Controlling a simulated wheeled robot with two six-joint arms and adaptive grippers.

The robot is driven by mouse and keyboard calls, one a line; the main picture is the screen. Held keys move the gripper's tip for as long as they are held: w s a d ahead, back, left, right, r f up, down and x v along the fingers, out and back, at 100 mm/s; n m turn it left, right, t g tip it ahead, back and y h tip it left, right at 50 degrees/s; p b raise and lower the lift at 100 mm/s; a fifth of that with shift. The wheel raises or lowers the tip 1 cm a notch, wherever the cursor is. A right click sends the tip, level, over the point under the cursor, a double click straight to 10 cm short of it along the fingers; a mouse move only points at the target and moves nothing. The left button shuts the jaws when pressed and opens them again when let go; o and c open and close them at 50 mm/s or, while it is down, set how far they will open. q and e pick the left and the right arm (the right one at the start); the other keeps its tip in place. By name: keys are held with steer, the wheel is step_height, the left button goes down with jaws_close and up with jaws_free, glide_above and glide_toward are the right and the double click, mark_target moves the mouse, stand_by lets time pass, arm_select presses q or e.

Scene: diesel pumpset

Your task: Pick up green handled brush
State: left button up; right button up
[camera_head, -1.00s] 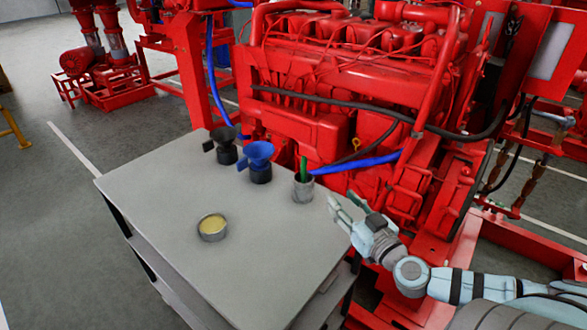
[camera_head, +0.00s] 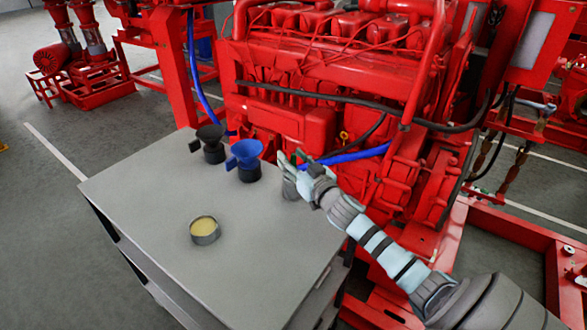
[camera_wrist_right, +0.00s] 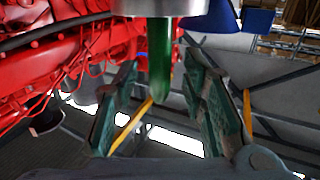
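The green handle of the brush (camera_wrist_right: 160,65) shows in the right wrist view. It sticks out of a metal cup (camera_wrist_right: 160,7), which appears upside down at the top of that view. In the head view the cup (camera_head: 290,190) stands near the table's back right edge, partly covered by my right gripper (camera_head: 295,166); the handle is hidden there. The right gripper also shows in the wrist view (camera_wrist_right: 162,75), open, with its green-grey fingers on either side of the handle and gaps to both. My left gripper is not in view.
A round tin with yellowish contents (camera_head: 205,231) sits on the grey table (camera_head: 262,265). The red engine (camera_head: 330,70) is close behind. The table's front is clear.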

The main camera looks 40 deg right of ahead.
steer(key=shift+f, duration=0.1)
jaws_close()
